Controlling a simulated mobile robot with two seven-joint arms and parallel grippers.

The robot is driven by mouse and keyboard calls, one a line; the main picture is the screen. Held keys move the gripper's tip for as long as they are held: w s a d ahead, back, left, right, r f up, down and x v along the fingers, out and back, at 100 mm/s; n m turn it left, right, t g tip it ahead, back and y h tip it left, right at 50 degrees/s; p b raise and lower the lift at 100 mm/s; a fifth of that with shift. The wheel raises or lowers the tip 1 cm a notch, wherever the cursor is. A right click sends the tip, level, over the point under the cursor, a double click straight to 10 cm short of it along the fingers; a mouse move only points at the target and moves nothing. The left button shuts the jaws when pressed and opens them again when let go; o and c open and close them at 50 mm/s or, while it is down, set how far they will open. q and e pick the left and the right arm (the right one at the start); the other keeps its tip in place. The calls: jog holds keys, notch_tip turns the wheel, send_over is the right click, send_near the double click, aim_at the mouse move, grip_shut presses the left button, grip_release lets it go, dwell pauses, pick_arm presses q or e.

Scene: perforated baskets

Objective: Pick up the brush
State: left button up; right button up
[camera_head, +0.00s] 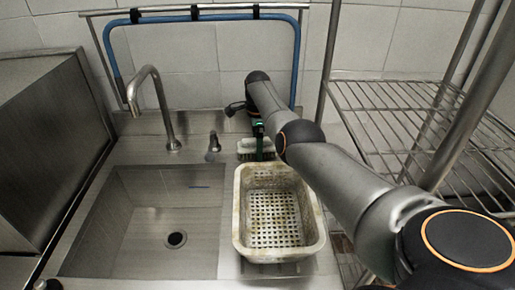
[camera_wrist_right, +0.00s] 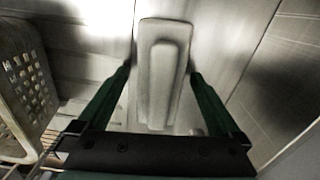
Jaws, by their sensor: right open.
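The brush (camera_head: 247,147) is a pale, block-shaped brush on the steel counter behind the basket, below the faucet wall. In the right wrist view the brush (camera_wrist_right: 163,70) shows as a light grey oblong with a raised middle. My right gripper (camera_head: 258,130) reaches down over it and hides part of it. In the wrist view its two green fingers (camera_wrist_right: 160,72) are open, one on each side of the brush, with gaps between them and it. I cannot tell how far above the brush the fingertips are. My left gripper is not in view.
A perforated off-white basket (camera_head: 240,235) stands empty in front of the brush; its wall (camera_wrist_right: 22,75) shows in the wrist view. A sink (camera_head: 140,240) with a faucet (camera_head: 160,100) is at left. A wire rack (camera_head: 400,120) stands at right. A blue hose (camera_head: 220,17) hangs behind.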

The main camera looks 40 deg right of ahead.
jog(key=shift+c, duration=0.2)
jog(key=c, duration=1.4)
jog(key=shift+r, duration=0.15)
notch_tip(320, 180, up, 3)
jog(key=shift+f+p, duration=0.1)
jog(key=shift+p, duration=0.2)
jog(key=s+a+r+p, duration=0.8)
jog(key=s+a+r, duration=0.1)
jog(key=r, duration=0.1)
jog(key=shift+s+a, duration=0.45)
jog(key=shift+a, duration=0.05)
